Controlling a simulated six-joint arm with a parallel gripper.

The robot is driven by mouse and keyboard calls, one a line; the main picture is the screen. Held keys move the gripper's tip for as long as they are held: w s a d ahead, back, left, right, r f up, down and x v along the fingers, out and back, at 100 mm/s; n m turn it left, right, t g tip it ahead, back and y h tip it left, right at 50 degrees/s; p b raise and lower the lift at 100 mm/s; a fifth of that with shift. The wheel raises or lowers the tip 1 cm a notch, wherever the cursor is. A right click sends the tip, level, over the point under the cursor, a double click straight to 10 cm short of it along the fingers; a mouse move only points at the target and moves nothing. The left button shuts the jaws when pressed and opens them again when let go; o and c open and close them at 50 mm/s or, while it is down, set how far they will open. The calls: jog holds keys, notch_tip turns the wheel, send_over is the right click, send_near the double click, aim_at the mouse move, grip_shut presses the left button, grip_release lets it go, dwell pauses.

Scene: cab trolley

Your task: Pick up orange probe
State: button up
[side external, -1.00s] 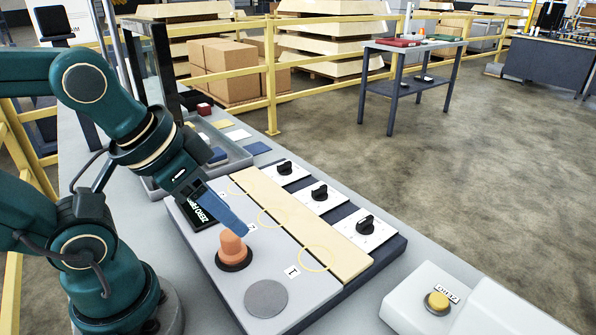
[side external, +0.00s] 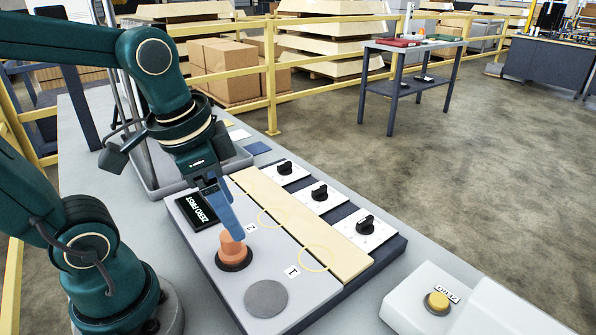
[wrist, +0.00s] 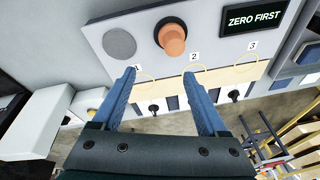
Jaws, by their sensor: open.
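The orange probe (side external: 234,248) stands upright on a dark round base on the grey panel (side external: 216,272), beside a bare grey disc (side external: 266,297). In the wrist view the orange probe (wrist: 172,38) is above and between the fingertips, not between the jaws. My gripper (wrist: 163,72) is open and empty, with two blue fingers. In the side view my gripper (side external: 237,236) points down just behind and above the probe, and its fingers overlap the probe's top edge there. I cannot tell whether they touch.
A tan strip (side external: 300,225) with yellow rings lies beside the panel, with black knobs on white plates (side external: 319,192) beyond. A "ZERO FIRST" display (side external: 198,210) is at the panel's far end. A yellow button (side external: 437,301) on a white box is at right. A grey tray (side external: 160,182) stands behind.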

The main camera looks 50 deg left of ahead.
aim_at(232, 245)
jog(key=a+f+g, duration=0.1)
jog(key=w+a+f+g, duration=0.1)
jog(key=f+g, duration=0.1)
jog(key=shift+w+a, duration=0.1)
jog(key=shift+a, duration=0.2)
jog(key=shift+a+f, duration=0.15)
jog(key=shift+f, duration=2.65)
grip_shut()
